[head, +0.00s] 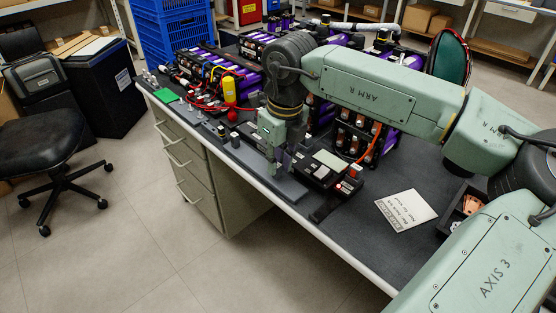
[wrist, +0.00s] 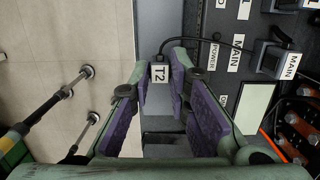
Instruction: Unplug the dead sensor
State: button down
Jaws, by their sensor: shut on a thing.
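In the wrist view, a plug with a white T2 tag (wrist: 160,73) sits between the purple pads of my gripper (wrist: 162,88). My gripper is shut on this T2 plug, and the pads hide much of its body. A thin black cable runs from it to the right, towards a black device (wrist: 222,82) with a POWER label. In the head view my gripper (head: 272,155) points down at the bench's front edge, beside the black device (head: 322,170) with its pale screen. The plug is too small to make out there.
Battery modules (head: 360,135) stand close behind my gripper. A white printed card (head: 406,210) lies on the dark bench mat (head: 350,235), with free mat around it.

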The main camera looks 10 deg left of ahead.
jog(key=c, duration=1.4)
grip_release()
jog(key=shift+c, duration=0.2)
jog(key=shift+r, duration=0.1)
jog(key=shift+r+p, duration=1.65)
jog(key=shift+r, duration=1.3)
jog(key=shift+f, duration=0.1)
